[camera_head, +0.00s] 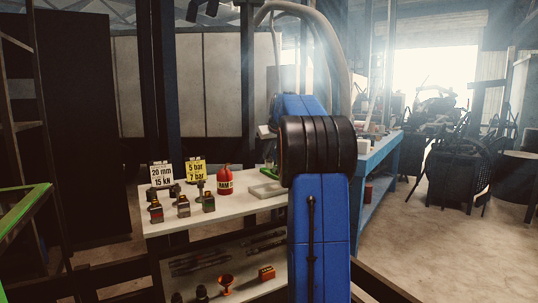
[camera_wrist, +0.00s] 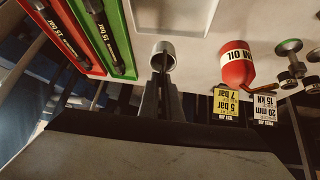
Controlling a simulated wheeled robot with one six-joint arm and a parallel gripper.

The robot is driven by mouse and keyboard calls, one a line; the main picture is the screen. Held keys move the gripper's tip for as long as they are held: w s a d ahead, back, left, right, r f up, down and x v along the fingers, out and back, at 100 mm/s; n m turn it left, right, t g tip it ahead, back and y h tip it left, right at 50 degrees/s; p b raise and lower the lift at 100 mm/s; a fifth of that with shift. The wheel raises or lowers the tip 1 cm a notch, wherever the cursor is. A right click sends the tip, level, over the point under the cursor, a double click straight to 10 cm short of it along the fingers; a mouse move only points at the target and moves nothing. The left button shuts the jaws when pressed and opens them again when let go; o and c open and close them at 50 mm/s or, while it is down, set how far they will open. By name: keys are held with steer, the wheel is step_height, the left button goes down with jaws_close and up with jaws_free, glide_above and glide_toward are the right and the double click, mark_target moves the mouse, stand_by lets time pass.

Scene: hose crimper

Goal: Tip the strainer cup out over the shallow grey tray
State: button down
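The strainer cup (camera_wrist: 163,58) is a small silver-grey cup with a round mouth. In the wrist view it sits at the tips of my gripper (camera_wrist: 161,88), whose two fingers are close together with a dark stem between them; they look shut on it. The shallow grey tray (camera_head: 263,191) lies on the pale bench top, left of my blue arm in the head view. Its raised rim also shows at the top of the wrist view (camera_wrist: 209,22), beyond the cup. In the head view my arm hides most of the gripper.
A red oil can (camera_head: 225,180) stands left of the tray, with white (camera_head: 162,174) and yellow (camera_head: 196,170) sign cards and several small fittings (camera_head: 183,206) further left. The wrist view shows red (camera_wrist: 57,30) and green (camera_wrist: 126,45) trays holding dark hoses. A blue bench (camera_head: 378,152) stands right.

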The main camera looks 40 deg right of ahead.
steer(key=t+h, duration=0.1)
steer(key=a+t+h, duration=0.1)
steer(key=shift+s+r+n+h, duration=0.15)
steer(key=shift+s+n+h, duration=0.2)
steer(key=shift+n+h, duration=0.05)
steer(key=shift+s+a+f+n+t+h, duration=0.25)
steer(key=shift+a+f+n+t+h, duration=0.2)
steer(key=shift+n+t+h, duration=1.15)
steer(key=shift+s+a+f+n+t+h, duration=0.25)
steer(key=shift+a+f+n+t+h, duration=0.5)
steer(key=shift+t, duration=1.8)
steer(key=shift+s+a+f+n+t+h, duration=0.1)
steer(key=shift+s+f+n+t+h, duration=0.15)
steer(key=shift+n+t+h, duration=1.05)
steer(key=shift+m+t, duration=0.35)
steer(key=shift+t, duration=0.5)
